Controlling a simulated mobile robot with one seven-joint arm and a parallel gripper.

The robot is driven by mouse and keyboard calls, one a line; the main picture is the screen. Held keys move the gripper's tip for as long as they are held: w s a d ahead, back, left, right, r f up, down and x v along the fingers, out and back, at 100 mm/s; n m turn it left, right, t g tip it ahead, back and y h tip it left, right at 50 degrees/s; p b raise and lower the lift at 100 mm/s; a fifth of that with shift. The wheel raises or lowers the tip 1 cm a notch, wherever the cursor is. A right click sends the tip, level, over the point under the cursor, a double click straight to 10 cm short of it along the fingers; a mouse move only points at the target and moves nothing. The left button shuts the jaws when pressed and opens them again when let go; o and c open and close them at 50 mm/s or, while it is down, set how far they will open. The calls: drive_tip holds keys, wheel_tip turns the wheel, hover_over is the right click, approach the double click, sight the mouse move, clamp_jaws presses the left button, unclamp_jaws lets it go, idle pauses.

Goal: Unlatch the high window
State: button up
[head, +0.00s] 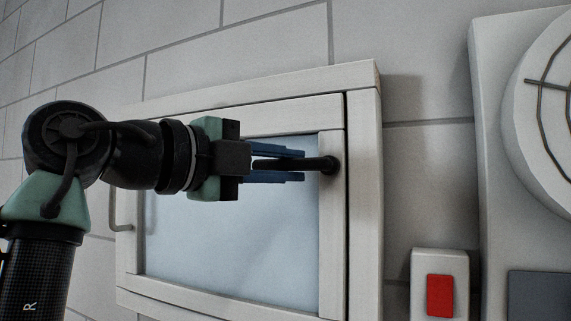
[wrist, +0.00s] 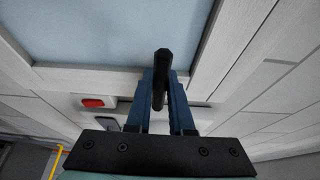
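The window (head: 230,235) is a pale blue-grey pane in a white wooden frame, set in a block wall. Its sash looks closed in the frame. A dark latch handle (head: 324,165) is mounted on the sash's right side and lies about level, pointing left. My gripper (head: 303,164) reaches in from the left with its blue fingers above and below the handle. A thin light gap shows between the upper finger and the handle, so the fingers look open around it. In the wrist view the handle (wrist: 161,65) stands between the two fingers.
A grey pull handle (head: 121,212) is at the window's left edge. A white box with a red switch (head: 440,296) is on the wall at the lower right. A white panel with a round grille (head: 548,110) is farther right. Bare wall lies between.

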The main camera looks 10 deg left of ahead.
drive_tip(key=o, duration=0.4)
drive_tip(key=shift+o, duration=0.2)
drive_tip(key=shift+s+a+b, duration=0.35)
drive_tip(key=shift+s, duration=0.05)
drive_tip(key=b+v, duration=0.4)
drive_tip(key=v, duration=0.8)
